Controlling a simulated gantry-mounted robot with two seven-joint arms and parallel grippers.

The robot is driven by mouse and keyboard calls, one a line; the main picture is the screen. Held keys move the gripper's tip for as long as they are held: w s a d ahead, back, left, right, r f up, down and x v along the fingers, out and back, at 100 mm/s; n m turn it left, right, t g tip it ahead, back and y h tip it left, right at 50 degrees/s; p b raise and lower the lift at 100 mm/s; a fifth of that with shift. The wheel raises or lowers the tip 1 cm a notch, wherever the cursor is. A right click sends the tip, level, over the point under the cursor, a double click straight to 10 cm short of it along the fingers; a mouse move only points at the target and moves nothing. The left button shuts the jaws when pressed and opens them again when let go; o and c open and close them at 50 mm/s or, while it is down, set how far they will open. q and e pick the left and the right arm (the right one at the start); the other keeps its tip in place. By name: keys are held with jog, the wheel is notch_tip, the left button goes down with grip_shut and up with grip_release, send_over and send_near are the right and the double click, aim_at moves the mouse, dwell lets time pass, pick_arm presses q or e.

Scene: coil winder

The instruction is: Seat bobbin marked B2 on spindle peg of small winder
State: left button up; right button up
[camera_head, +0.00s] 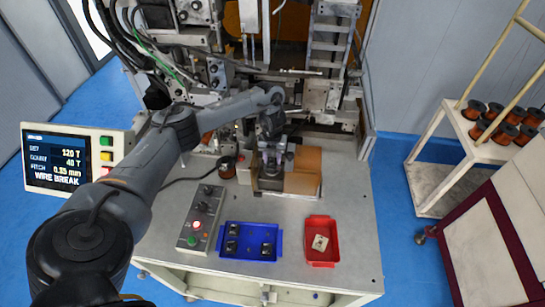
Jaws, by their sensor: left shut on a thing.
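My left gripper (271,176) reaches in from the left and points down beside a tan block on the winder table. It is shut on a small bobbin, mostly hidden by the fingers; I cannot read any mark on it. The small winder (305,162) shows as a tan and grey unit around and behind the gripper. Its spindle peg is hidden or too small to make out, so I cannot tell whether the bobbin touches it. A blue tray (251,227) in front holds a few small dark bobbins, marks unreadable. My right gripper is not in view.
A red tray (321,221) with one pale piece stands right of the blue tray. A button box (201,217) stands left of it. A display (70,160) reads WIRE BREAK. The table's front right is clear.

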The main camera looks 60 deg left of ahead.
pick_arm(q)
jog(key=shift+f, duration=0.55)
jog(key=o, duration=1.1)
jog(key=shift+r, duration=0.1)
jog(key=shift+r, duration=0.5)
notch_tip(320, 180, up, 10)
jog(key=p, duration=0.4)
jog(key=shift+f+p, duration=0.15)
jog(key=shift+p, duration=0.2)
jog(key=shift+s, duration=0.1)
